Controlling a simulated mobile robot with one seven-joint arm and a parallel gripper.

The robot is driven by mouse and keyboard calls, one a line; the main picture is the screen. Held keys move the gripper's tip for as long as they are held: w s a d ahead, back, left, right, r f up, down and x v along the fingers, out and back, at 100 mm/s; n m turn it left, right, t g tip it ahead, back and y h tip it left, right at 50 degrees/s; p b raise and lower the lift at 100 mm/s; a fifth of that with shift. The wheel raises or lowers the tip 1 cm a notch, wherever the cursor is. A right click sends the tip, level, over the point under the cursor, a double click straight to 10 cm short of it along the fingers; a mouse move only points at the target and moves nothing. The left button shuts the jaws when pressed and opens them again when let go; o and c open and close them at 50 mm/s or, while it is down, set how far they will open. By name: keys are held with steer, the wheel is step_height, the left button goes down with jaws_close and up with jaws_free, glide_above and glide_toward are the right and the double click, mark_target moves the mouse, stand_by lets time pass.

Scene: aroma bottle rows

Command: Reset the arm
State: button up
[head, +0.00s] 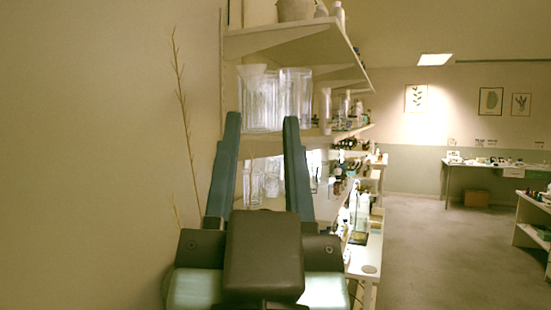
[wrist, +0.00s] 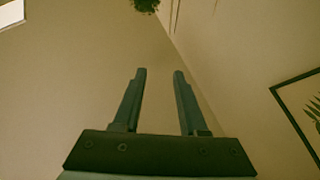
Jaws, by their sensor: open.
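My gripper (head: 262,122) is in the middle of the head view, raised with its two blue-grey fingers pointing up and spread apart. Nothing is between the fingers; the glass jars (head: 288,98) on the shelf show behind them. In the wrist view my gripper (wrist: 159,72) is also open and empty, with plain wall or ceiling behind it. Whether the fingers touch the shelf cannot be told, but they appear in front of it.
Wall shelves (head: 290,42) with glassware and bottles run back along the left. A thin dry branch (head: 186,125) stands by the left wall. A table (head: 480,164) stands at the back right. The floor (head: 430,250) right of the shelves is clear.

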steer(key=shift+n+t+h, duration=0.4)
steer(key=shift+t+h, duration=0.1)
steer(key=shift+t, duration=0.2)
steer(key=s+r, duration=0.1)
steer(key=s+d+r, duration=0.1)
steer(key=shift+s+d+r, duration=0.15)
steer(key=shift+s+r, duration=0.2)
steer(key=shift+r, duration=0.05)
steer(key=shift+f, duration=0.1)
